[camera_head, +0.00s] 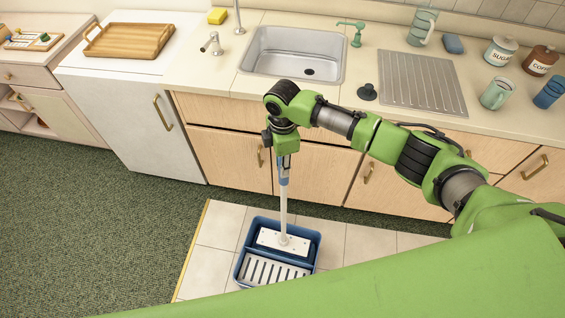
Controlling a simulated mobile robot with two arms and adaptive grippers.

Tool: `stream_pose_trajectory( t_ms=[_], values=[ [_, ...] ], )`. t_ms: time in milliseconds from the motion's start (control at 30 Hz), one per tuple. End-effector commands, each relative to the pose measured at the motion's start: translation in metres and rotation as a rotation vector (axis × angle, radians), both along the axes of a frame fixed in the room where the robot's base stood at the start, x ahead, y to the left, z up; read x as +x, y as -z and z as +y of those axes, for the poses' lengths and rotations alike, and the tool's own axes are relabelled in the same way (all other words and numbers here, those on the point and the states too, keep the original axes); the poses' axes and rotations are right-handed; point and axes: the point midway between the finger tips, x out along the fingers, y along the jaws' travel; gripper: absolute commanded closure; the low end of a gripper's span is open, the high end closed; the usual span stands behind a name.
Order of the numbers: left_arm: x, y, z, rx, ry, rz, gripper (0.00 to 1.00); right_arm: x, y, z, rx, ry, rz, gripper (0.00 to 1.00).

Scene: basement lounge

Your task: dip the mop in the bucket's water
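The mop (284,205) is nearly upright, with a pale handle that has a blue upper part and a flat white head. My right gripper (283,163) is at the top of the handle and looks shut on it. The blue bucket (242,262) stands on the floor tiles, with a slotted grate in its front part. The mop head lies within the outline of the bucket's back part, behind the grate. I cannot tell how deep the head sits or whether it touches water. My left gripper is not in view.
The wooden cabinets (318,170) and counter rise just behind the bucket. The sink (293,55), draining rack (422,84), mugs and canisters are on the counter. Pale tiles (213,225) surround the bucket. Green carpet (90,225) lies clear at left.

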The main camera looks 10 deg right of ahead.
Motion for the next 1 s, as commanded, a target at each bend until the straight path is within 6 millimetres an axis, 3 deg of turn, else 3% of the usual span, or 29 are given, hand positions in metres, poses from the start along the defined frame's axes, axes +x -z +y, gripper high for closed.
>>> stream_pose_trajectory(
  t_ms=[33,900,1000],
  values=[
    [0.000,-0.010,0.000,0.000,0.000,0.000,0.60,0.001,-0.011,0.001,0.002,-0.001,-0.003,1.00],
    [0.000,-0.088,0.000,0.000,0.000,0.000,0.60,0.001,-0.091,0.001,0.002,0.000,-0.003,1.00],
    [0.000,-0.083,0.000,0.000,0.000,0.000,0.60,0.002,-0.096,0.001,0.003,0.000,-0.004,1.00]
  ],
)
